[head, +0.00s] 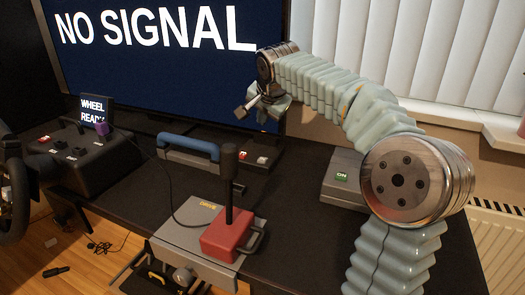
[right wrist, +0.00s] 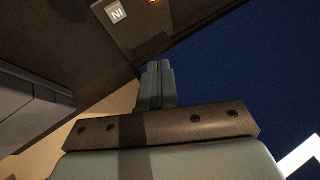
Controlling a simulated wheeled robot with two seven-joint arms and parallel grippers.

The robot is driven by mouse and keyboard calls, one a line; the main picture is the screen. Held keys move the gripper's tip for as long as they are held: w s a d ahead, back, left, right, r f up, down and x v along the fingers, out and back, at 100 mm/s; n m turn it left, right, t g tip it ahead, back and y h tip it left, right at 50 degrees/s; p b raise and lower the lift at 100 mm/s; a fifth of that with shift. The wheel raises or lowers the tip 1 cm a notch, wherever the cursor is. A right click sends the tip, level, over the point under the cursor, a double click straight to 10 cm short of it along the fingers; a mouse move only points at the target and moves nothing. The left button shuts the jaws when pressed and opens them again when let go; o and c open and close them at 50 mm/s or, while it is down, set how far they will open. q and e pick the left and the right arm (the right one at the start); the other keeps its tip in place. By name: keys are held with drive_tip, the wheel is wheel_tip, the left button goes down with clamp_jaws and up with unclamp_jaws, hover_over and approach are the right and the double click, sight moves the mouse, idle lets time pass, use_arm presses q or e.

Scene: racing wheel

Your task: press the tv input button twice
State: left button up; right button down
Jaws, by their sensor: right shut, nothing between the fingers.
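The TV (head: 150,80) shows "NO SIGNAL" in white on dark blue. A low dark button box (head: 256,166) stands at the foot of its right side, with a pale button and a red one on top. In the right wrist view the pale button (right wrist: 116,12) carries letters that read like "IN", upside down, beside a glowing orange-red button (right wrist: 153,2). My right gripper (head: 242,112) hangs above the box, in front of the screen's lower right. Its fingers (right wrist: 158,68) are together and empty, apart from the buttons. My left gripper is out of view.
A grey base with a red block and black lever (head: 230,225) stands in front of the box, with a blue-handled bar (head: 188,148) to its left. A grey box with a green "ON" button (head: 341,177) is at right. A steering wheel (head: 15,190) is at far left.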

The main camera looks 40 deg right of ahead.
drive_tip(key=shift+f, duration=0.15)
drive_tip(key=b, duration=0.6)
hover_over(263, 160)
wheel_tip(263, 160, down, 8)
drive_tip(key=shift+d+r, duration=0.1)
drive_tip(key=shift+f, duration=0.45)
idle(1.4)
drive_tip(key=shift+f+b, duration=0.4)
drive_tip(key=shift+b, duration=0.25)
